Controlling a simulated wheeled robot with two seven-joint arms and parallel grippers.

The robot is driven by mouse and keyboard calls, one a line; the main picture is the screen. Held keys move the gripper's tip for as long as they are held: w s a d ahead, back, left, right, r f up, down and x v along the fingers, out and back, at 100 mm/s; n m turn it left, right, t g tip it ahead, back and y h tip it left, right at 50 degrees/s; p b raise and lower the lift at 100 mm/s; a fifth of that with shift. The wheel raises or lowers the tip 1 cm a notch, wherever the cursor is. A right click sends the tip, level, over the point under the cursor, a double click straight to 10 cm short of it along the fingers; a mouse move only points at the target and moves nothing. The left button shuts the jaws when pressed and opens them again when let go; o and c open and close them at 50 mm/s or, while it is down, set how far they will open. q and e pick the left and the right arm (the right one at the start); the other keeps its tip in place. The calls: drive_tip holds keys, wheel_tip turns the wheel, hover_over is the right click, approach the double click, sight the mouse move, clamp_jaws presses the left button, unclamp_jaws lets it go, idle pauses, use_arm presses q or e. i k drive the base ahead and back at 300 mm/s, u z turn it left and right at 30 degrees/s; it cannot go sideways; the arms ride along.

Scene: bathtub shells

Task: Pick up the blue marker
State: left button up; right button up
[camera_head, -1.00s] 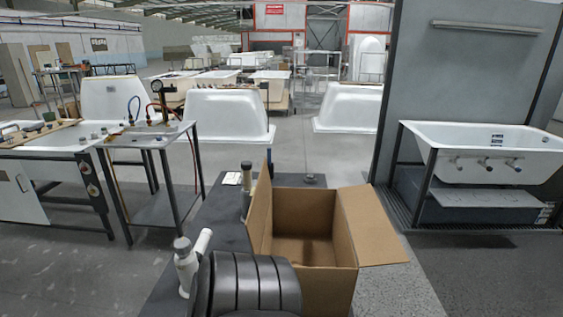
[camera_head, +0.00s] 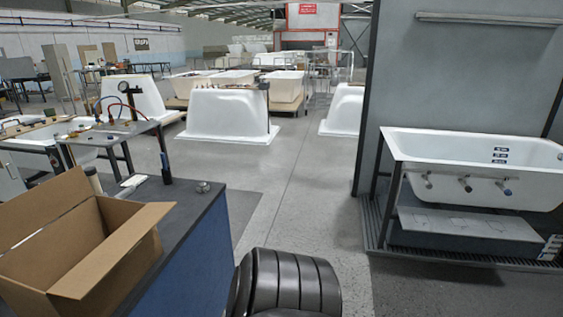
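I cannot make out a blue marker in this view. An open cardboard box (camera_head: 35,222) stands on the dark worktable (camera_head: 187,225) at the lower left, and its near side is cut off by the frame edge. The part of its inside that I see looks empty. Neither of my grippers shows. A dark ribbed part of my own body is at the bottom middle.
Behind the box are a pale cylinder (camera_head: 94,181), a dark upright item (camera_head: 166,168), a flat white item (camera_head: 134,181) and a small round metal item (camera_head: 203,187). A white bathtub (camera_head: 455,150) stands on a frame at right. Open floor (camera_head: 310,200) lies ahead.

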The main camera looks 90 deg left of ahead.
sight(163, 156)
drive_tip(key=i, duration=0.65)
drive_tip(key=u, duration=3.45)
drive_tip(key=i, duration=1)
